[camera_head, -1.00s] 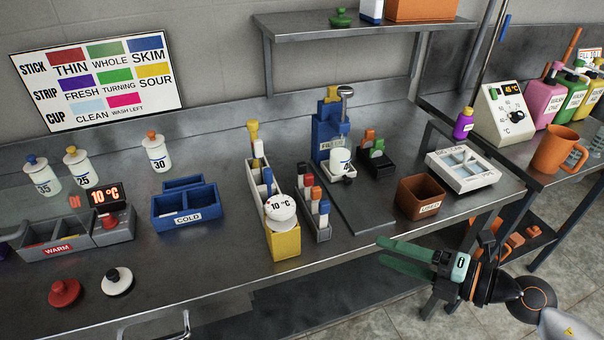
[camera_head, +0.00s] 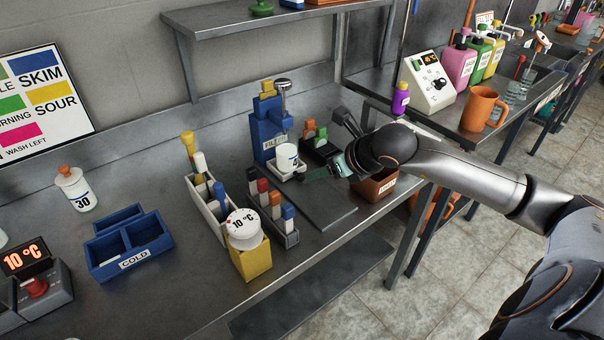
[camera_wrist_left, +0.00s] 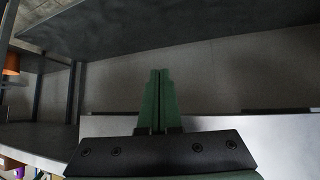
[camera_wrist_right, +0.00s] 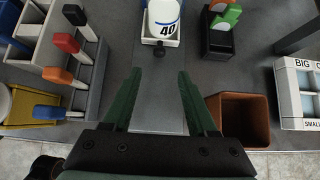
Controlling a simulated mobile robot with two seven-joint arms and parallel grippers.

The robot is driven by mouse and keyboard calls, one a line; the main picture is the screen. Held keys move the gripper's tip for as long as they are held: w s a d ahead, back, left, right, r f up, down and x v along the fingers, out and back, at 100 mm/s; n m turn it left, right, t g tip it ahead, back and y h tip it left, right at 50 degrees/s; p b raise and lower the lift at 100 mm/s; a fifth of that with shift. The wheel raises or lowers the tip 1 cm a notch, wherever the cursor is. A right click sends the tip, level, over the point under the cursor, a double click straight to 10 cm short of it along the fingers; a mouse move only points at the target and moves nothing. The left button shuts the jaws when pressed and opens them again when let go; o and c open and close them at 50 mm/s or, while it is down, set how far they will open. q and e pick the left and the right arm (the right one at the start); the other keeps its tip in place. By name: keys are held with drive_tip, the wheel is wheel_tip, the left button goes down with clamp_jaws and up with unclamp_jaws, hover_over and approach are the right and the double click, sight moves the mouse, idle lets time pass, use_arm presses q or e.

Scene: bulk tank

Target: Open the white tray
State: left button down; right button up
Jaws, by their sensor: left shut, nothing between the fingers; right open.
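The white tray (camera_wrist_right: 286,98) is at the right edge of the right wrist view, partly cut off. It has pale compartments and labels on its rim. In the head view my right arm hides most of it. My right gripper (camera_wrist_right: 158,78) is open and empty, with its green fingers over the dark mat, left of the tray. A brown bin (camera_wrist_right: 240,118) stands between gripper and tray. In the head view the right gripper (camera_head: 325,170) is partly hidden by its own wrist. My left gripper (camera_wrist_left: 160,75) is shut and empty in the left wrist view, and outside the head view.
A white cup marked 40 (camera_wrist_right: 162,18) stands ahead of the right gripper, beside a black holder (camera_wrist_right: 218,40) with orange and green clips. A grey rack (camera_wrist_right: 85,75) of coloured sticks is to the left. A blue COLD box (camera_head: 128,243) sits farther left on the bench.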

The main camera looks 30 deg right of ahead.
sight(302, 177)
drive_tip(key=x, duration=0.9)
drive_tip(key=shift+w+a+f+p, duration=0.1)
drive_tip(key=shift+w+f+p, duration=0.05)
drive_tip(key=shift+p, duration=0.25)
clamp_jaws()
idle(0.9)
